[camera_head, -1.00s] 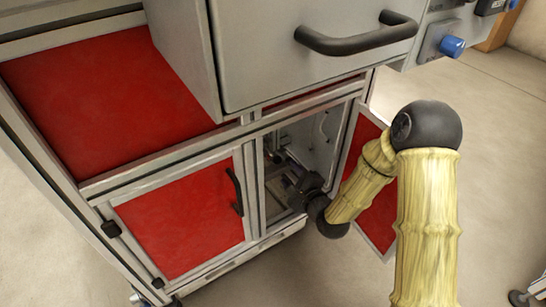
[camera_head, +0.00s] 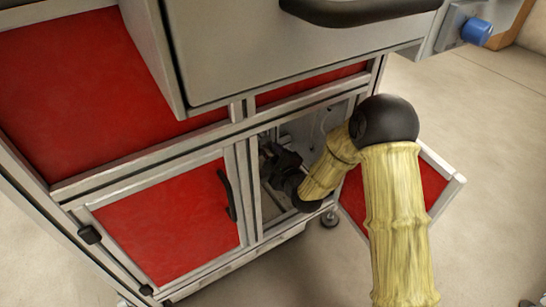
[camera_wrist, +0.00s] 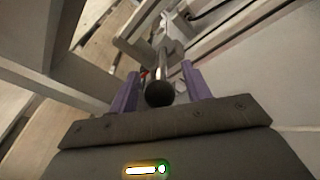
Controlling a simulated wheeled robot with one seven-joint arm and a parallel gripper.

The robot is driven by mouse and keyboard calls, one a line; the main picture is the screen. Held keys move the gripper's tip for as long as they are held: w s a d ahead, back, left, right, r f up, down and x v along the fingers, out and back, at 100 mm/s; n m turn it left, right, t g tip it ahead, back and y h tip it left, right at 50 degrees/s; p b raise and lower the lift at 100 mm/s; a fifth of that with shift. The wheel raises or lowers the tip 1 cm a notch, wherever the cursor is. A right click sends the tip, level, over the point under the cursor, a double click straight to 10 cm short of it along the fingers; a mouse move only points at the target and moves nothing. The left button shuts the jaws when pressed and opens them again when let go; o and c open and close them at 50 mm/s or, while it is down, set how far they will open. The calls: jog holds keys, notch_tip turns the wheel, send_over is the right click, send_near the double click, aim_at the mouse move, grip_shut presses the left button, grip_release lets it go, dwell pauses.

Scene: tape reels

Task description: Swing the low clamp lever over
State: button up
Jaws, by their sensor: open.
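The clamp lever shows in the wrist view as a pale metal rod ending in a black ball knob (camera_wrist: 159,94). My gripper (camera_wrist: 160,74) is open, with one purple finger on each side of the knob. The knob sits between the fingers, and I cannot tell whether either finger touches it. In the head view my gripper (camera_head: 278,160) is inside the open lower compartment of the cabinet. My wrist and the dark interior hide the lever there.
The cabinet frame (camera_head: 150,160) surrounds the narrow opening. A closed red door (camera_head: 165,225) is at left, and an open red door (camera_head: 430,185) stands at right beside my arm. A grey box with a black handle (camera_head: 360,10) overhangs above. Floor at right is clear.

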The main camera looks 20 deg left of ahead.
grip_shut()
jog(key=shift+f, duration=0.1)
jog(key=shift+f+t+y+p, duration=0.35)
jog(key=shift+t+y, duration=0.15)
jog(key=shift+a, duration=0.1)
grip_release()
